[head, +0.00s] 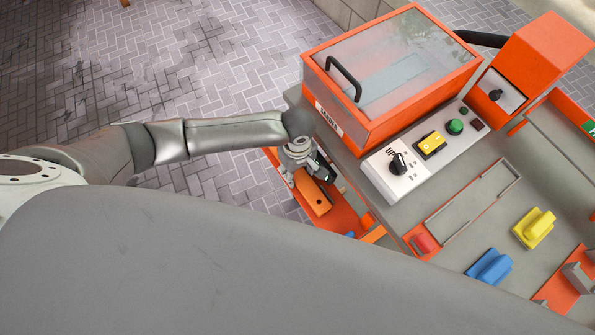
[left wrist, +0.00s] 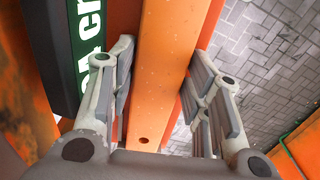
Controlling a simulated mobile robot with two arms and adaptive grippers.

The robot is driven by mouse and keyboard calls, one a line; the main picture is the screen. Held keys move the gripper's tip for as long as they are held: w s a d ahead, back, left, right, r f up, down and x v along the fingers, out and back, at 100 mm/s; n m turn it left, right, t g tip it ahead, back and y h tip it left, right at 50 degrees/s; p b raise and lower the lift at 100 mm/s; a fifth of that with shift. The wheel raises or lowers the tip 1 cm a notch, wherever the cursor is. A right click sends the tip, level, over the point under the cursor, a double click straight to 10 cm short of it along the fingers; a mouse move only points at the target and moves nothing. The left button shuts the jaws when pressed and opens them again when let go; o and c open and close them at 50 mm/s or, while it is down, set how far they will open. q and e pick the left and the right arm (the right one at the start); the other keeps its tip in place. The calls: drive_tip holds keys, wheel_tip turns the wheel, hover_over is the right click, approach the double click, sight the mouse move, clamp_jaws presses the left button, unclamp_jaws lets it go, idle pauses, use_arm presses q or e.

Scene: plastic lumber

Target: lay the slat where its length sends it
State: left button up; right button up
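An orange slat (head: 313,196) with a small dark hole near its near end lies at the table's left side. In the left wrist view the slat (left wrist: 163,70) runs lengthwise between the two fingers of my left gripper (left wrist: 160,100). The fingers are apart, with a gap between the right finger and the slat. In the head view my left gripper (head: 297,168) is over the slat's far part and hides some of it. A dark bar with a green label and white lettering (left wrist: 88,35) runs beside the slat, its text partly cut off. My right gripper is not in view.
An orange machine with a clear lid (head: 395,70) stands behind a white control panel (head: 400,172). Paved floor (head: 200,70) lies left.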

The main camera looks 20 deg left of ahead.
use_arm(q)
drive_tip(key=c, duration=0.7)
